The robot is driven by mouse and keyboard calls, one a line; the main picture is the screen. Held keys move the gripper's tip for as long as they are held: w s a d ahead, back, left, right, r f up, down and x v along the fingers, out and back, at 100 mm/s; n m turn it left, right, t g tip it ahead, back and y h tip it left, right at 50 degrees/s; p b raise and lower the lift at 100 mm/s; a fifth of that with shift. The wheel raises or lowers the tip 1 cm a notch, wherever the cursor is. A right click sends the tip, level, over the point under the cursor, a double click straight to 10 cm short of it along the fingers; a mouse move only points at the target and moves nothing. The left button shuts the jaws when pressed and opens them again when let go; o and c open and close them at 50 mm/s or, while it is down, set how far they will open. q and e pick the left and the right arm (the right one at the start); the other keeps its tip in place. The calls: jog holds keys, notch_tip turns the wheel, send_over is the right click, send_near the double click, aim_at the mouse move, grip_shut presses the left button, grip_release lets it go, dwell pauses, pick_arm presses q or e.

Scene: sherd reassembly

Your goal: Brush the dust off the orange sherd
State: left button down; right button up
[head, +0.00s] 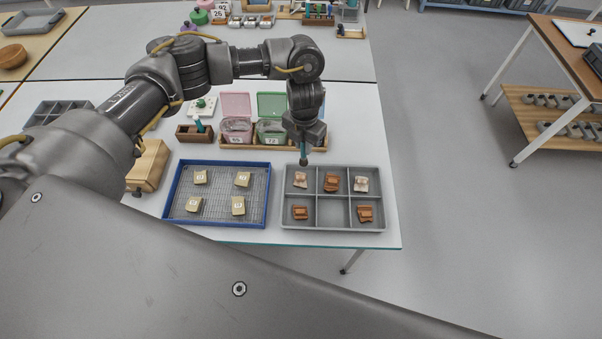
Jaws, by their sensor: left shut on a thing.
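My left gripper (304,143) points down over the back edge of the grey compartment tray (334,226). It is shut on a slim brush (303,156) with a teal handle and a dark tip. The tip is just above the back-left compartment. In that compartment lies an orange sherd with pale dust on it (300,180). Another pale, dusty sherd (361,184) lies back right. Cleaner orange sherds lie back middle (331,182), front left (300,212) and front right (365,214). The front-middle compartment is empty. I cannot tell whether the brush touches anything. My right gripper is not in view.
A blue-rimmed tray (215,224) with several beige labelled pieces stands left of the grey tray. A wooden box (150,165) stands left.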

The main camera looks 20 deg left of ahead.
aim_at(303, 159)
pick_arm(q)
jog(key=f+b, duration=0.5)
jog(key=f, duration=0.1)
jog(key=shift+w+f+b, duration=0.1)
jog(key=shift+w+b, duration=0.1)
jog(key=shift+b, duration=0.2)
jog(key=shift+f+b, duration=0.9)
jog(key=shift+f, duration=0.15)
dwell(0.7)
